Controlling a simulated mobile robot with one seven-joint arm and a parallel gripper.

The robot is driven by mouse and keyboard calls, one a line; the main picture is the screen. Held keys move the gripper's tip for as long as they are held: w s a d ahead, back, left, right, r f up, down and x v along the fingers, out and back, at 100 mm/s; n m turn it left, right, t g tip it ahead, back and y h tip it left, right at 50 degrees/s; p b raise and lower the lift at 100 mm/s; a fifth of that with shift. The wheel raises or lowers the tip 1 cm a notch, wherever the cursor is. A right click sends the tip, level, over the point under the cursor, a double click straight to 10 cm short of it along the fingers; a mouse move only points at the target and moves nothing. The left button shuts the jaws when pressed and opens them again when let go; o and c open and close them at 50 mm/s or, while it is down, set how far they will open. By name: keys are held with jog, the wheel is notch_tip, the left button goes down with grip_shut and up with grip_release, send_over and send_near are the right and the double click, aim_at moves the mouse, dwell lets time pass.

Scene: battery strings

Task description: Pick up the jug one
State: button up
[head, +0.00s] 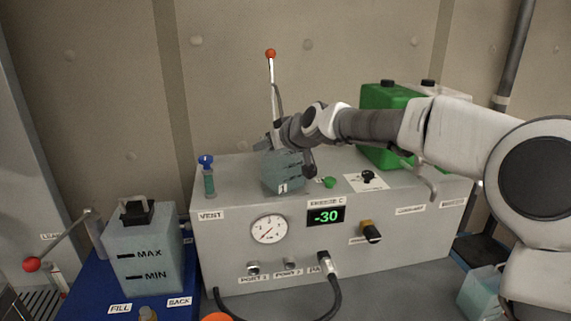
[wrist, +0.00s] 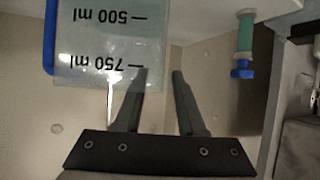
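Jug one (head: 284,174), a grey-blue translucent jug with a "1" label, stands on top of the grey console. In the wrist view the jug (wrist: 95,42) fills the upper left, with upside-down 500 ml and 750 ml marks and a blue strip on its left side. My gripper (head: 268,143) is at the jug's top in the head view. In the wrist view its fingers (wrist: 158,75) are apart, with the jug's right edge showing between the tips. The left finger overlaps the jug; I cannot tell whether either finger touches it.
A blue-capped vial (head: 208,177) stands left of the jug on the console (head: 405,240). A red-knobbed lever (head: 271,75) rises behind. A green canister (head: 378,103) stands at right. A MAX/MIN tank (head: 145,262) is at lower left.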

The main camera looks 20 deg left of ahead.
grip_shut()
jog(key=shift+r, duration=0.15)
dwell(1.1)
